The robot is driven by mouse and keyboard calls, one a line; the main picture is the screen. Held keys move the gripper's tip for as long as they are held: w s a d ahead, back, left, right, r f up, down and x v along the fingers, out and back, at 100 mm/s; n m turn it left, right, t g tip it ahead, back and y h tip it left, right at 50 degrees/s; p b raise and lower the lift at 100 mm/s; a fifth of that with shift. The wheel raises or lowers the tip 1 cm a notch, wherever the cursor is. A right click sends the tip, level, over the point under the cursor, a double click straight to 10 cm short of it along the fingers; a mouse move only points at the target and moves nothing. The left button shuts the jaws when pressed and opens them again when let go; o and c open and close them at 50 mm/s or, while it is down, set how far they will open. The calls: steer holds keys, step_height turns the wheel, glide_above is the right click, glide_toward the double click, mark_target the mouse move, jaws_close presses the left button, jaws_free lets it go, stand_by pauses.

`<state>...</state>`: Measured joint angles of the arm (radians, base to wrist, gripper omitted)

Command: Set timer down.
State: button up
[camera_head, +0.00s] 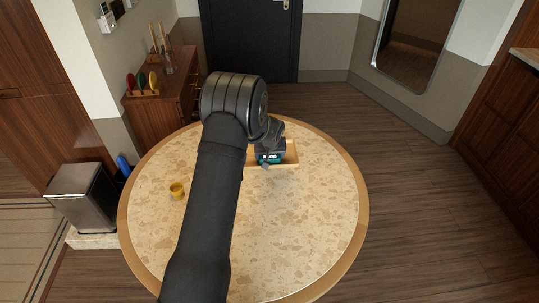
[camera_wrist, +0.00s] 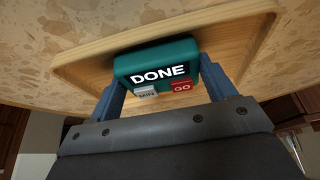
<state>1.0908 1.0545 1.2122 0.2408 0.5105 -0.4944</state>
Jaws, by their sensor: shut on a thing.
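The timer (camera_wrist: 157,72) is a teal block with a display reading DONE, a grey MIN button and a red GO button. In the wrist view it sits between the two blue fingers of my gripper (camera_wrist: 164,86), which are shut on its sides. In the head view the timer (camera_head: 265,158) shows small and teal below my wrist, partly hidden by it. It is over a shallow light wooden tray (camera_head: 292,156), whose rim also shows in the wrist view (camera_wrist: 235,28). I cannot tell whether the timer touches the tray's floor.
The tray lies on a round speckled table (camera_head: 310,220) with a wooden edge. A small yellow cup (camera_head: 177,191) stands at the table's left. The table's right and front are clear. A wooden cabinet (camera_head: 180,95) and a metal bin (camera_head: 83,197) stand beyond the left edge.

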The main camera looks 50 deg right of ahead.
steer(key=shift+f, duration=0.1)
steer(key=o, duration=1.1)
steer(key=v, duration=1.2)
steer(key=x, duration=1.2)
steer(key=shift+r, duration=1.35)
